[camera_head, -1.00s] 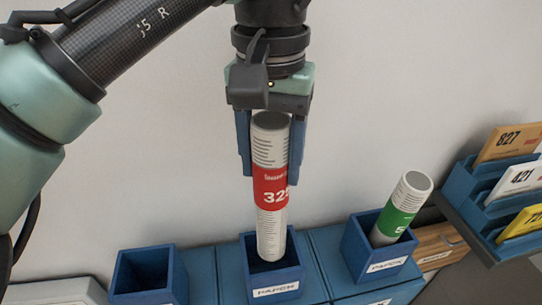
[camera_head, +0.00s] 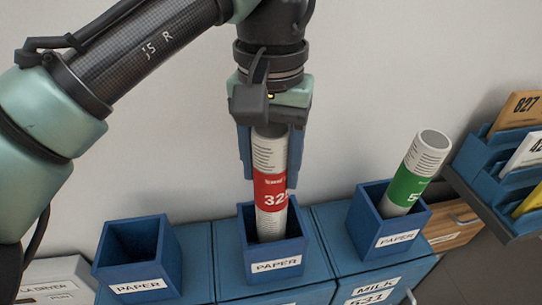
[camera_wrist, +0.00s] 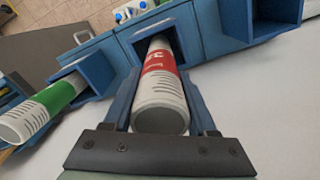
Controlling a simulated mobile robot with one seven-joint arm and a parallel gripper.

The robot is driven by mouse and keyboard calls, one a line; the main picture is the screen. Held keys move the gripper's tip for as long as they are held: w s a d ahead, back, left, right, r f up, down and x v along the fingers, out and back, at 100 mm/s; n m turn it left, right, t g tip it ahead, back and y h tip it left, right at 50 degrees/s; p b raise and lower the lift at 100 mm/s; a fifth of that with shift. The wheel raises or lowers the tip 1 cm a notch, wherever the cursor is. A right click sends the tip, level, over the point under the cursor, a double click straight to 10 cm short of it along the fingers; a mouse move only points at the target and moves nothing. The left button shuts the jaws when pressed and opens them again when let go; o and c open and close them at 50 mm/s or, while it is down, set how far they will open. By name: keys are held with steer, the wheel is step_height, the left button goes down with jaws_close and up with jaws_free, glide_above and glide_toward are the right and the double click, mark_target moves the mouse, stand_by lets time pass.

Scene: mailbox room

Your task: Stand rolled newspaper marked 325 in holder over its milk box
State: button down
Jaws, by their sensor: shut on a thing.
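The rolled newspaper with the red band (camera_head: 270,188) reads "32" and a partly hidden digit. It stands nearly upright, its lower end inside the middle blue holder (camera_head: 276,268) labelled PAPER. My gripper (camera_head: 270,160) is above the holder, its blue fingers shut on the upper part of the roll. In the wrist view the red-banded roll (camera_wrist: 160,85) lies between the fingers and runs into the holder opening. Whether its bottom touches the holder floor is hidden. The number of the milk box (camera_head: 290,297) under the middle holder is out of view.
A green-banded newspaper (camera_head: 408,186) leans in the right PAPER holder (camera_head: 393,240), above a milk box marked 531 (camera_head: 372,291). The left PAPER holder (camera_head: 137,285) is empty. A blue rack of envelopes (camera_head: 495,165) stands at the far right. A white wall is behind.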

steer(key=shift+c, duration=0.6)
jaws_free()
step_height(320, 180, up, 11)
steer(key=p, duration=1.1)
steer(key=shift+f, duration=0.2)
steer(key=shift+r+p, duration=0.3)
steer(key=shift+r, duration=0.85)
